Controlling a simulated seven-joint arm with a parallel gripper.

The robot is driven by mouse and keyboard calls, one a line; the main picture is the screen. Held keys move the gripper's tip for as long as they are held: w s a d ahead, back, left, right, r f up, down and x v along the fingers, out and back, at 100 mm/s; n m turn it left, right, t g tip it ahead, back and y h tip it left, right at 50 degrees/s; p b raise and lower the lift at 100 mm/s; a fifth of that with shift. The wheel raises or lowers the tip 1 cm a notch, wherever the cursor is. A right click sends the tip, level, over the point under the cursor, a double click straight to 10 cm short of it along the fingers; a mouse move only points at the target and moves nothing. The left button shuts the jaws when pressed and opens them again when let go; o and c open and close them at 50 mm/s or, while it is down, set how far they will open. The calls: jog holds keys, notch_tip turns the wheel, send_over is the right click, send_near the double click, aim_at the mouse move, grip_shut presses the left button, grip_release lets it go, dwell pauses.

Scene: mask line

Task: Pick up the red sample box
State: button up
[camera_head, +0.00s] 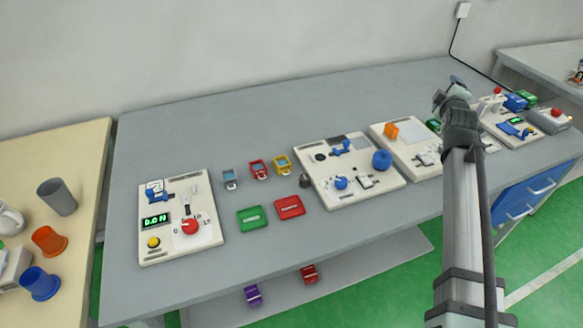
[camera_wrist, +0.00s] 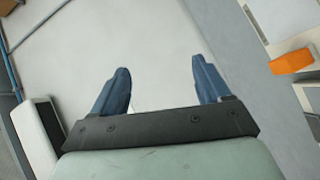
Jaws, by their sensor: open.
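Several red things could be the red sample box, and I cannot tell which one the name fits. In the head view, a flat red box (camera_head: 289,207) with a pale label lies near the table's front edge, right of a flat green box (camera_head: 252,218). A small red open-topped box (camera_head: 258,169) sits behind, between a blue one (camera_head: 229,179) and a yellow one (camera_head: 282,165). Another red object (camera_head: 309,273) is on the lower shelf. My gripper (camera_wrist: 160,85) is open and empty, its two blue fingers apart. It is well right of these boxes, above the right part of the table.
A white panel with a red knob (camera_head: 189,227) stands at left. Another panel with a blue knob (camera_head: 381,160) is right of the boxes. An orange block (camera_head: 391,131) shows beyond it, also in the wrist view (camera_wrist: 292,61). The back left of the grey table (camera_head: 200,125) is clear.

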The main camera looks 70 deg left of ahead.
jog(key=s+a+g, duration=0.1)
jog(key=s+a, duration=0.2)
jog(key=s, duration=0.2)
jog(key=m+g+h, duration=0.6)
jog(key=g+h, duration=0.2)
jog(key=g, duration=0.2)
send_near(258, 165)
jog(key=x, duration=0.8)
jog(key=shift+a+f, duration=0.1)
jog(key=shift+f, duration=0.15)
jog(key=shift+c, duration=0.2)
jog(key=c, duration=1.1)
